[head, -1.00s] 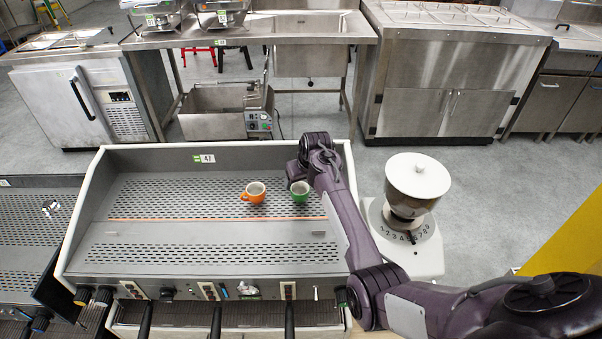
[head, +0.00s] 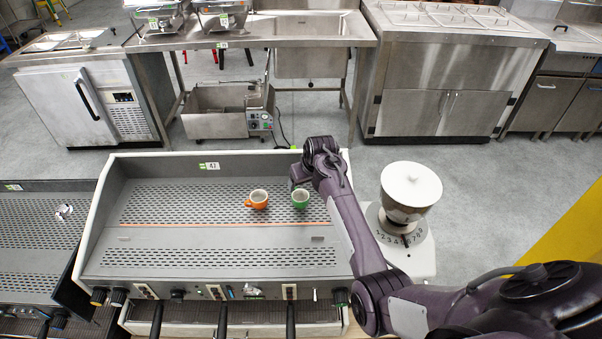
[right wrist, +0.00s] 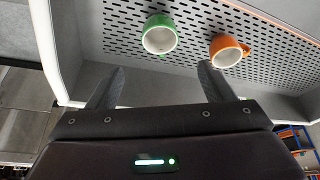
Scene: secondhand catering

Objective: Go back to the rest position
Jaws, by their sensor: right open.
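My right arm reaches over the right side of the espresso machine's perforated top (head: 185,258). Its gripper (head: 297,180) is at the far end, close to a green cup (head: 300,199). In the right wrist view the two fingers (right wrist: 158,88) stand wide apart with nothing between them. The green cup (right wrist: 159,36) is beyond the fingertips and apart from them. An orange cup (head: 257,199) stands upright to the left of the green one; it also shows in the right wrist view (right wrist: 226,51). My left gripper is out of view.
A grinder with a white hopper (head: 411,190) stands right of the machine, close to my forearm. The machine has raised side walls (head: 95,220). A second machine (head: 35,235) is at the left. Steel counters (head: 440,75) line the back, beyond open floor.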

